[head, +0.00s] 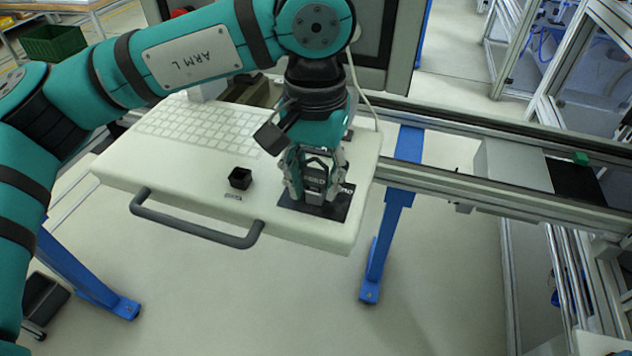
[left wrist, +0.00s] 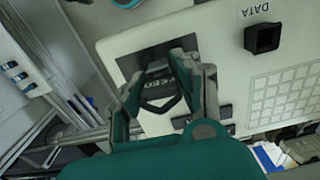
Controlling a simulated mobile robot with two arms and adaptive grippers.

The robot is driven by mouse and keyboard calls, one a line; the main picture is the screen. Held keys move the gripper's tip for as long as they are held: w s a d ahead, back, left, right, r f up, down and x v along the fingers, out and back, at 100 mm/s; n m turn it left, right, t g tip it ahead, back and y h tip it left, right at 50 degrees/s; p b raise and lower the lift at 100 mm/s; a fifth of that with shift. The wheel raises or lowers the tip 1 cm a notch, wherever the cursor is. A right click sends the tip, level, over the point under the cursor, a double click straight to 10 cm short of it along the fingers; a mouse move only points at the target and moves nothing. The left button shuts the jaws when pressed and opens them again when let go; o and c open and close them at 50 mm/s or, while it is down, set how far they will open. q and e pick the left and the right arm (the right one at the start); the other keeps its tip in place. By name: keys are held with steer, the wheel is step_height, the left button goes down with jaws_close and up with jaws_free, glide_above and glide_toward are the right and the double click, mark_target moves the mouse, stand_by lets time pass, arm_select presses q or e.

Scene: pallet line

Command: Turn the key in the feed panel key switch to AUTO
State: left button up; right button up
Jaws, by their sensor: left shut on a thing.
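The feed panel (head: 332,209) is a black plate on the right end of a pale console desk (head: 215,185). It also shows in the left wrist view (left wrist: 126,62), with pale lettering partly covered. My left gripper (head: 315,190) points down over the panel. The key's angle and the AUTO mark cannot be made out. My right gripper is in neither view.
A small black open box (head: 240,178) stands left of my gripper; the left wrist view shows it beside the word DATA. A keyboard (head: 200,128) lies behind it. A grey handle (head: 195,228) runs along the desk's front edge. A rail line (head: 455,180) lies to the right.

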arm_select(q)
steer(key=shift+m, duration=0.4)
steer(key=shift+f+m+b, duration=0.15)
steer(key=shift+m+b, duration=0.3)
steer(key=shift+m, duration=0.15)
steer(key=shift+m+b, duration=0.45)
steer(key=shift+m, duration=0.75)
steer(key=m+b, duration=0.1)
steer(key=m, duration=0.3)
steer(key=o, duration=0.6)
steer(key=shift+m, duration=0.6)
steer(key=o, duration=0.6)
steer(key=shift+a, duration=0.1)
steer(key=shift+o, duration=0.3)
